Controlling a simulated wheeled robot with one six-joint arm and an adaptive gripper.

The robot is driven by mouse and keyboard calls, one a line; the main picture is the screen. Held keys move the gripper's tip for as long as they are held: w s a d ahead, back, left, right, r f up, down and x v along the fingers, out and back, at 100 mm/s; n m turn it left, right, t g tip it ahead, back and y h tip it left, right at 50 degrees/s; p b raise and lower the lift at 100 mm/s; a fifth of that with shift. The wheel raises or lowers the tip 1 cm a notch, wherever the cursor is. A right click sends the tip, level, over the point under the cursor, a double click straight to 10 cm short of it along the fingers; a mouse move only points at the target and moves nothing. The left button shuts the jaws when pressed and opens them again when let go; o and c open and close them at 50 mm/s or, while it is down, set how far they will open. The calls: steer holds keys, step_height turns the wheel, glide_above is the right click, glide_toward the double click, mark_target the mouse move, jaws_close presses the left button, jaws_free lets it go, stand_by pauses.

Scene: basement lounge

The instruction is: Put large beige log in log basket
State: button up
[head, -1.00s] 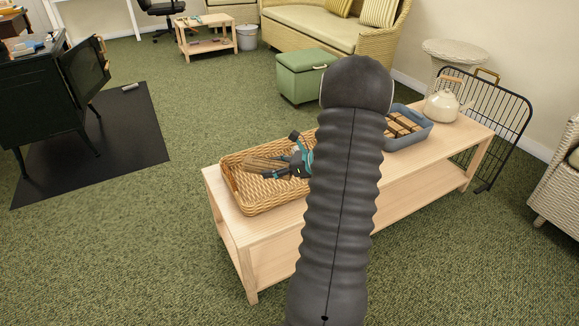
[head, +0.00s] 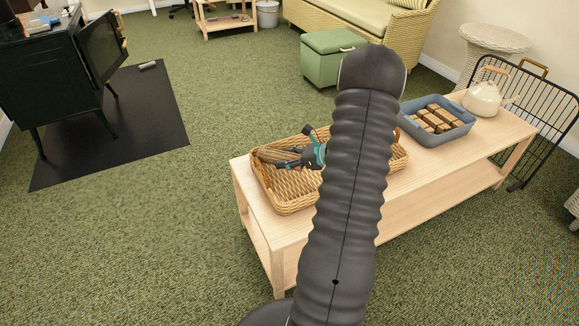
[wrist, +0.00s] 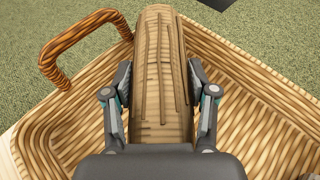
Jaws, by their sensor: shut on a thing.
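The large beige log (wrist: 160,75) is held between the two fingers of my gripper (wrist: 160,100) in the wrist view. It has dark bark-like grooves and points away from my wrist. The log basket (head: 293,203) is a shallow woven wicker tray with brown handles on the wooden bench. In the head view the log (head: 271,154) and my gripper (head: 294,160) are over the left part of the basket. The log lies within or just above the basket; I cannot tell if it touches the bottom. My arm hides the basket's middle.
The pale wooden bench (head: 262,228) has a lower shelf. A blue-grey bin (head: 437,136) with several brown blocks stands right of the basket, and a cream kettle (head: 483,98) stands farther right. A black stove (head: 50,80) is at left. Green carpet is open between.

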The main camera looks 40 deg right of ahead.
mark_target(286, 173)
steer(key=shift+f, duration=2.05)
steer(key=shift+f, duration=0.15)
steer(key=o, duration=1.3)
steer(key=shift+o, duration=0.2)
